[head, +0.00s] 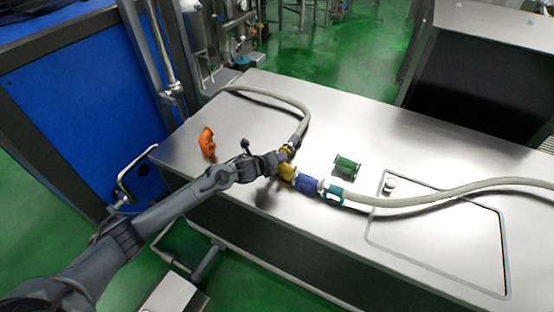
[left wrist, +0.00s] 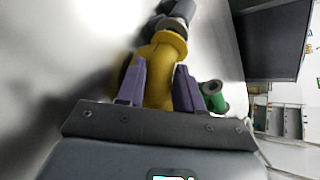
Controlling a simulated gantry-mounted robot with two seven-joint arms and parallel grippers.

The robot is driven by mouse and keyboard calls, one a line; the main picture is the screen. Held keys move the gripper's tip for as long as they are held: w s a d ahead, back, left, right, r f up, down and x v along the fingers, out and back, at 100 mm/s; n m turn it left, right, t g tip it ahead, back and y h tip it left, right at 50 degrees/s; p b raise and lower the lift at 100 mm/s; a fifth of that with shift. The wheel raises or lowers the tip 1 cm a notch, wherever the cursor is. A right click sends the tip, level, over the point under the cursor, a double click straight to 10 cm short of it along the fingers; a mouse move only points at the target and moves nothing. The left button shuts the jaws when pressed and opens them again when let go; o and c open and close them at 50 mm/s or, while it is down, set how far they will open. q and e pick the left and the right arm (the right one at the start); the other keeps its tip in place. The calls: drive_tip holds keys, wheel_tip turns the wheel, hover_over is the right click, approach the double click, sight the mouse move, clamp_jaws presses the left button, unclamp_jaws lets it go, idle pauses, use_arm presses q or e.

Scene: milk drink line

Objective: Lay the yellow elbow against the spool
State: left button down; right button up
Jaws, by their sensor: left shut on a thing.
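The yellow elbow (head: 287,172) is at the middle of the steel table, between the end of the grey hose at the back and a blue piece (head: 307,185). It also shows in the left wrist view (left wrist: 158,75), between the purple fingers. My left gripper (head: 284,158) is shut on the elbow and hides part of it. The elbow's lower end is close to the blue piece; I cannot tell whether they touch. A green spool-shaped piece (head: 346,165) lies apart to the right, also seen in the left wrist view (left wrist: 213,98). My right gripper is not in view.
A teal clamp (head: 333,195) sits at the blue piece's right end, where another grey hose (head: 430,196) runs right. The back hose (head: 275,93) curves across the table. An orange piece (head: 207,142) stands at the left. A small white thing (head: 390,184) lies right.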

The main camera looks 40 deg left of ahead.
use_arm(q)
drive_tip(key=shift+f+b, duration=0.3)
drive_tip(key=shift+f, duration=0.1)
drive_tip(key=c, duration=0.6)
unclamp_jaws()
drive_tip(key=shift+c, duration=0.2)
drive_tip(key=shift+f, duration=0.1)
drive_tip(key=p+v, duration=0.3)
drive_tip(key=v, duration=0.8)
drive_tip(key=shift+p, duration=0.35)
